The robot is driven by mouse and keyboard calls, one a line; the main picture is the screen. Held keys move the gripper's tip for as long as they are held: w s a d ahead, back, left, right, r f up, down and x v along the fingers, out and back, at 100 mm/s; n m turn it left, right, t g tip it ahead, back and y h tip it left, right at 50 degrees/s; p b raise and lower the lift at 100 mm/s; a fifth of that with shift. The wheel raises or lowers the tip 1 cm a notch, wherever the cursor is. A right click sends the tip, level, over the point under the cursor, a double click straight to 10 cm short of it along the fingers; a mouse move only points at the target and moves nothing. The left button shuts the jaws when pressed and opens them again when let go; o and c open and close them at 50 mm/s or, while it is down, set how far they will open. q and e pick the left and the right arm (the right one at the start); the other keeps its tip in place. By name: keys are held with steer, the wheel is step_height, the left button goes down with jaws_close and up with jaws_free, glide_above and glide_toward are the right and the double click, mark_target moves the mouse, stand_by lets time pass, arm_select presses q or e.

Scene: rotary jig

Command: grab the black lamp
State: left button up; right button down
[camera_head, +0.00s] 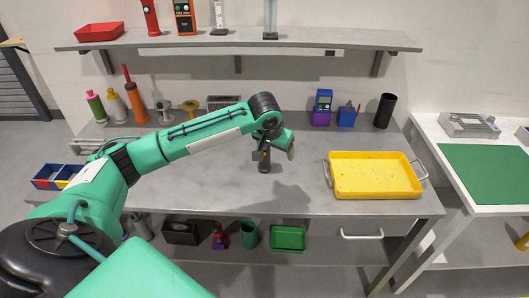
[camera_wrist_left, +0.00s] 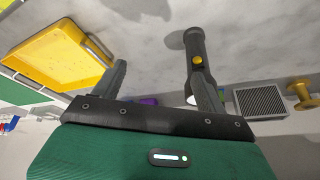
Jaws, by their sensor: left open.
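My left gripper (camera_wrist_left: 160,78) is open there. The lamp lines up with the right finger in that picture rather than the middle of the gap. That finger hides part of its lens end, and I cannot tell whether they touch. My right gripper is not in view.
A yellow tray (camera_head: 375,193) stands to the right on the table (camera_head: 210,190). A black cylinder (camera_head: 384,111), a blue device (camera_head: 323,101) and bottles stand along the back. A shelf (camera_head: 330,37) hangs above. The table around the lamp is clear.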

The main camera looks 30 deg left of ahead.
arm_select(q)
steer(key=w+a+r+n, duration=0.1)
steer(key=a+r+n, duration=0.1)
steer(key=a+r, duration=0.5)
steer(key=shift+y, duration=0.3)
steer(key=p+x, duration=0.1)
steer(key=x, duration=0.6)
steer(key=shift+w, duration=0.15)
steer(key=shift+w+f, duration=0.25)
steer(key=shift+f, duration=0.35)
steer(key=shift+a+f+p, duration=0.1)
steer(key=shift+f+p, duration=0.15)
steer(key=shift+p, duration=0.15)
steer(key=p+x, duration=0.1)
steer(key=x, duration=0.2)
steer(key=shift+w+f, duration=0.2)
steer(key=shift+f, duration=0.1)
steer(key=shift+w+a+f, duration=0.1)
steer(key=shift+w+f, duration=0.05)
steer(key=shift+f, duration=0.35)
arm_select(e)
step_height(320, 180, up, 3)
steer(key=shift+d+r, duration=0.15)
arm_select(q)
steer(key=c, duration=1.1)
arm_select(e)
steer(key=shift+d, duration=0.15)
